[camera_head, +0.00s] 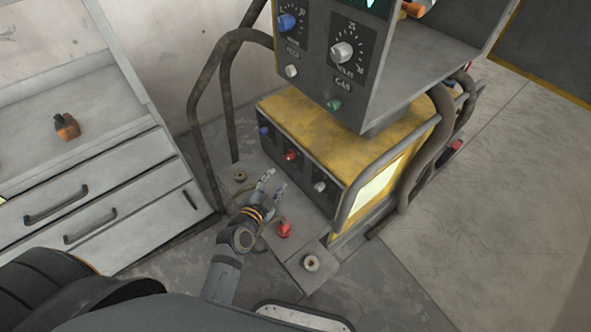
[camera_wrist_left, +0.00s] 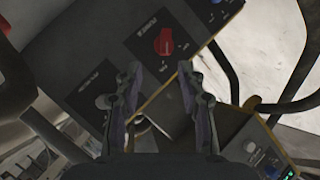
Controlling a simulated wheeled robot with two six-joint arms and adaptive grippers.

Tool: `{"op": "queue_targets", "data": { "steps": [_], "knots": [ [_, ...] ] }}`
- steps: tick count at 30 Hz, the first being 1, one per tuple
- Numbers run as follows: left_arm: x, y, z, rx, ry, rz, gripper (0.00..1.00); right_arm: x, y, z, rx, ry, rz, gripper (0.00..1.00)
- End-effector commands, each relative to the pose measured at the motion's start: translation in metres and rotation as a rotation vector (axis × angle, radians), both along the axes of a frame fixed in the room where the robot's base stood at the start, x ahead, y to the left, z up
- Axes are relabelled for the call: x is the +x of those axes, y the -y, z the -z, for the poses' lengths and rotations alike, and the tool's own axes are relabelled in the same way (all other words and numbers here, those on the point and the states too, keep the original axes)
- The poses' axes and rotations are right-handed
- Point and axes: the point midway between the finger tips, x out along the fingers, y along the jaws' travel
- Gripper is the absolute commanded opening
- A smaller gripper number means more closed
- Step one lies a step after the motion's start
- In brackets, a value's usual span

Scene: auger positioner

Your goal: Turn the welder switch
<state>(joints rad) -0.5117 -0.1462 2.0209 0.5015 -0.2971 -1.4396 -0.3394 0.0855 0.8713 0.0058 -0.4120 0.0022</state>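The welder (camera_head: 345,125) is a yellow box with a dark front panel, standing under a grey upper unit. A red switch knob (camera_head: 290,155) sits mid-panel, between a blue knob (camera_head: 264,130) and a whitish knob (camera_head: 320,187). My left gripper (camera_head: 274,181) is in front of the panel, below the red knob, with its fingers apart and nothing between them. In the left wrist view, the red knob (camera_wrist_left: 164,42) shows whole, beyond the gap between the open fingertips (camera_wrist_left: 158,76) and apart from them. My right gripper is in neither view.
The upper unit (camera_head: 395,75) overhangs the welder, with a gas knob (camera_head: 342,52) on its face. Bent dark tubes (camera_head: 205,110) flank the left side. A red object (camera_head: 284,230) is beside my left arm. A drawer cabinet (camera_head: 95,190) stands at left; open floor lies at right.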

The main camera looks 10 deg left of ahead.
Motion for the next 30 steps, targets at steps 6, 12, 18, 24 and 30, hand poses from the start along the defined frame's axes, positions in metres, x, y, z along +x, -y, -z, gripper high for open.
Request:
{"op": "queue_targets", "data": {
  "steps": [6,12,18,24,30],
  "knots": [
    [0.005,-0.001,-0.009,0.025,0.031,-0.001,0.39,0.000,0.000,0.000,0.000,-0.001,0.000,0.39],
    [0.038,0.003,-0.001,0.025,0.031,0.000,0.39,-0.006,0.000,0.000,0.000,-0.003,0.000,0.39],
    [0.077,0.007,0.012,0.024,0.028,0.000,0.39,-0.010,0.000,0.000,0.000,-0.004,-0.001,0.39],
    [0.099,0.009,0.019,0.025,0.028,-0.001,0.39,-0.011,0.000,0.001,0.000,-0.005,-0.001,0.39],
    [0.102,0.009,0.021,0.024,0.026,-0.001,0.39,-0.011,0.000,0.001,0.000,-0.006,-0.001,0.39]
  ]
}}
